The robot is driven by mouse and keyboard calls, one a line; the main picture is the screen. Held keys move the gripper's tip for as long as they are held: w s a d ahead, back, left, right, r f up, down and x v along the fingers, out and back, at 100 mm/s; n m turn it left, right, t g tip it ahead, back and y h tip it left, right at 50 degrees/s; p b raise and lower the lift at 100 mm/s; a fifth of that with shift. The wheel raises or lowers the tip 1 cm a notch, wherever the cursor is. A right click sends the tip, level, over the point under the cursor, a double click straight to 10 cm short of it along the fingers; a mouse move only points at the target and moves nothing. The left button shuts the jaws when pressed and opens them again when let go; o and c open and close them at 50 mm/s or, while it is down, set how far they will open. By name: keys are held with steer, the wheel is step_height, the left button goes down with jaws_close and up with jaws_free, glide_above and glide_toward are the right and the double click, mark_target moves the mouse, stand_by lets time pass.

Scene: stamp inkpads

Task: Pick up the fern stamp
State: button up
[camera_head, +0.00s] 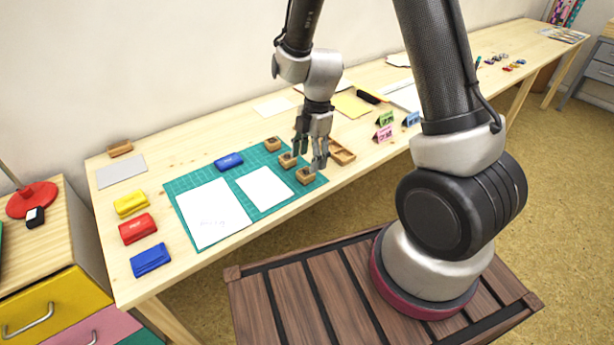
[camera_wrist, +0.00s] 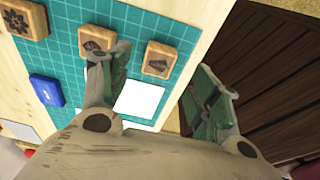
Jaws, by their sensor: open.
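Three wooden block stamps stand in a row on the green cutting mat (camera_head: 180,188): a back one (camera_head: 272,144), a middle one (camera_head: 287,161) and a front one (camera_head: 305,177). In the wrist view they are the left stamp (camera_wrist: 24,18), the middle stamp (camera_wrist: 97,39) and the right stamp (camera_wrist: 160,58). Each has a dark picture on top, too small to tell surely which is the fern. My gripper (camera_head: 309,160) is open and empty above the middle and front stamps. In the wrist view, the right stamp shows between its fingertips (camera_wrist: 160,84); the left finger partly covers the middle stamp.
White sheets (camera_head: 214,212) and a blue inkpad (camera_head: 229,161) lie on the mat. Yellow (camera_head: 130,204), red (camera_head: 138,229) and blue (camera_head: 151,260) inkpads line the table's left side. A wooden tray (camera_head: 342,152) stands just right of my gripper. Small cards (camera_head: 383,133) stand farther right.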

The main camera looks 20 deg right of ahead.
mark_target(306, 172)
steer(key=f, duration=0.2)
steer(key=a+f, duration=0.1)
steer(key=f, duration=0.2)
steer(key=shift+s, duration=0.1)
steer(key=c, duration=1)
